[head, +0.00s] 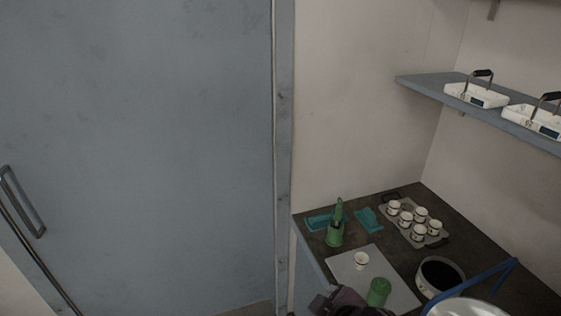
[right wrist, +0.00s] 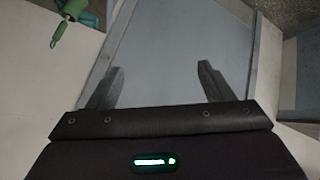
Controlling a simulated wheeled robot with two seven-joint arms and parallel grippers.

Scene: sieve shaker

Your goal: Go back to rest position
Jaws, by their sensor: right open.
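My right gripper (right wrist: 160,66) is open in the right wrist view. Its two dark fingers stand well apart with nothing between them, in front of a pale blue-grey surface. In the head view a dark part of an arm shows at the bottom edge, by the front of the table (head: 465,240); its fingers cannot be made out there. My left gripper is in neither view.
White baskets (head: 476,96) stand on a shelf. A blue-grey door (head: 140,130) fills the left.

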